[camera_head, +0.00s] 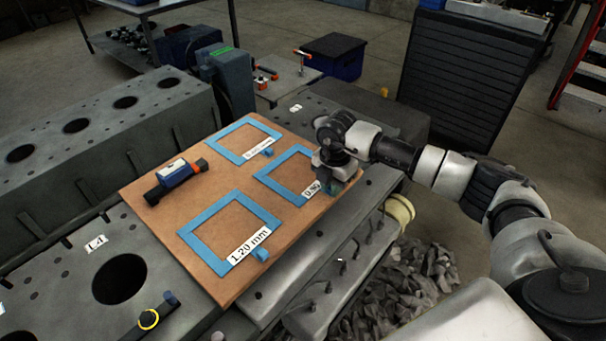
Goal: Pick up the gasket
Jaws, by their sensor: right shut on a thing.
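Three blue square-frame gaskets lie on a brown board (165,225). The near gasket (190,237) has a label reading 1.20 mm. The middle gasket (283,189) has a partly hidden label that seems to read 0.90. The far gasket (226,149) has a label too small to read surely. My right gripper (334,186) points down at the right corner of the middle gasket and is shut on it, apparently at its tab. The gripper hides that corner. The middle gasket looks flat on the board. My left gripper is out of view.
The board rests on a grey engine block with round bores (119,279). A tool with a yellow ring (149,319) lies at the front left. Grey rubble (405,290) lies below, right.

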